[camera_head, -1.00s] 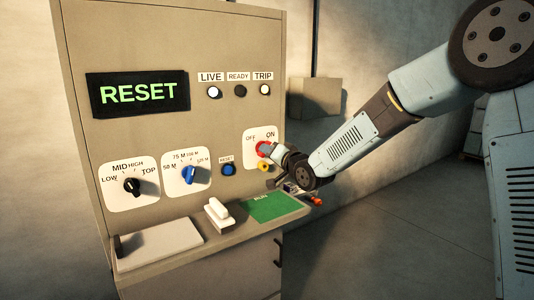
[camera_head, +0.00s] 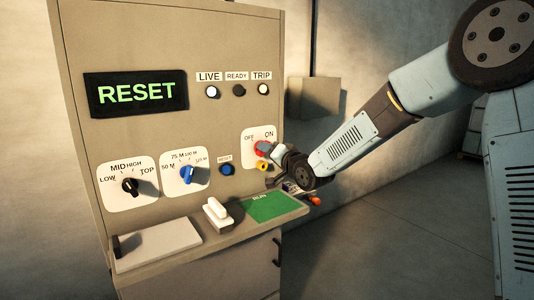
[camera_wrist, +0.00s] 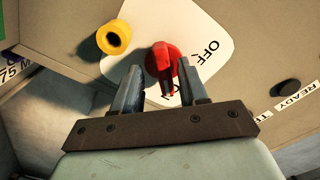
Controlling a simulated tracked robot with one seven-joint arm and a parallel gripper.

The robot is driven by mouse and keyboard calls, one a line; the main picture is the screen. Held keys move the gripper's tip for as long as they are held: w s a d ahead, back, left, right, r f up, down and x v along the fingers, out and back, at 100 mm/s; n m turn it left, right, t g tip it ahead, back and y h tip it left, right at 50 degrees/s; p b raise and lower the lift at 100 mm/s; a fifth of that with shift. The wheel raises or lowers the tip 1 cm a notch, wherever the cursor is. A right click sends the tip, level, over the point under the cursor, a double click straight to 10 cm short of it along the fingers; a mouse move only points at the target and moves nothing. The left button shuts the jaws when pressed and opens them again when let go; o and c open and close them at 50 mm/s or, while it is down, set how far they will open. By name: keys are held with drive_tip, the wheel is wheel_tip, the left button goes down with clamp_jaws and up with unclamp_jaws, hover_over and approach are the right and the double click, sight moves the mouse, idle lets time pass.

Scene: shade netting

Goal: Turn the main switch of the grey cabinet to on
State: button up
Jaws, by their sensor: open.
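The grey cabinet (camera_head: 215,45) faces me. Its red main switch (camera_head: 262,148) sits on a white plate marked OFF and ON. In the wrist view the red switch (camera_wrist: 163,60) lies between the fingertips of my gripper (camera_wrist: 160,72), with its handle reaching down between the fingers. The handle partly covers the ON label. My gripper is open, one finger on each side of the handle; I cannot tell whether either touches it. In the head view my gripper (camera_head: 271,156) partly hides the switch, and its setting is unclear.
A yellow ring (camera_wrist: 114,38) is just beside the switch, below it on the panel. A blue RESET button (camera_head: 227,169) and two selector knobs are to the left. The display (camera_head: 136,93) reads RESET. A ledge (camera_head: 220,235) with a white lever and green RUN card juts out below.

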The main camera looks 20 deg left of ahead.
drive_tip(key=v, duration=1.3)
drive_tip(key=shift+s+d, duration=0.25)
drive_tip(key=shift+d, duration=0.1)
drive_tip(key=shift+d, duration=0.1)
